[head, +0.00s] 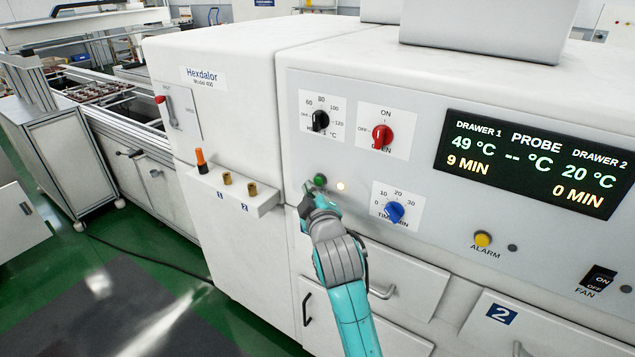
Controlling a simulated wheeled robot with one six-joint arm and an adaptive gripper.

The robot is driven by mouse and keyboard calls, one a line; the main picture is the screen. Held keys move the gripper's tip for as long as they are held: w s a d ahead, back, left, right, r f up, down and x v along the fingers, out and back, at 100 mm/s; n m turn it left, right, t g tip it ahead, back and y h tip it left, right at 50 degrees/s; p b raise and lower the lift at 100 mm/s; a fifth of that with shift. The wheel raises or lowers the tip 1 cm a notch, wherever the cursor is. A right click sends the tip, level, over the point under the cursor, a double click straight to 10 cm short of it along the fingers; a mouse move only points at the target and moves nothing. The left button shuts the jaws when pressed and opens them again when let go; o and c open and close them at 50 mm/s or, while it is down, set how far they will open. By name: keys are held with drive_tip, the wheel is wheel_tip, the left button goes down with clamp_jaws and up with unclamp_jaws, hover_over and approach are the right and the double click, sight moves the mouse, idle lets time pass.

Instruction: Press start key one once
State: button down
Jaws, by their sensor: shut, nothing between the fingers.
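A round green button (320,180), which looks like the start key, sits on the white front panel (360,172). No label shows beside it. My gripper and wrist hide the panel just below. The display (535,160) reads 49 °C and 9 MIN for drawer 1, and 20 °C and 0 MIN for drawer 2.
Black (320,121), red (382,136) and blue (394,212) knobs surround the button area. A yellow alarm button (483,239) and fan switch (598,280) are farther right. A ledge (262,208) with an orange-handled probe (201,160) juts out at left. Drawer handles (382,291) protrude below.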

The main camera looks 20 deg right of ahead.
drive_tip(key=s+a, duration=0.1)
drive_tip(key=a, duration=0.1)
drive_tip(key=s+a, duration=0.2)
idle(0.6)
idle(0.6)
drive_tip(key=s+f+m+g+y, duration=0.1)
drive_tip(key=s+f+m+y, duration=0.15)
drive_tip(key=s+f, duration=2)
drive_tip(key=s+r+m, duration=0.1)
drive_tip(key=s+m, duration=0.1)
drive_tip(key=s, duration=1.2)
drive_tip(key=s+d+r+m+g, duration=0.1)
drive_tip(key=s+r+m, duration=0.1)
drive_tip(key=s, duration=1.3)
drive_tip(key=shift+s+d+m, duration=0.15)
drive_tip(key=shift+s+m, duration=0.05)
drive_tip(key=shift+m, duration=0.65)
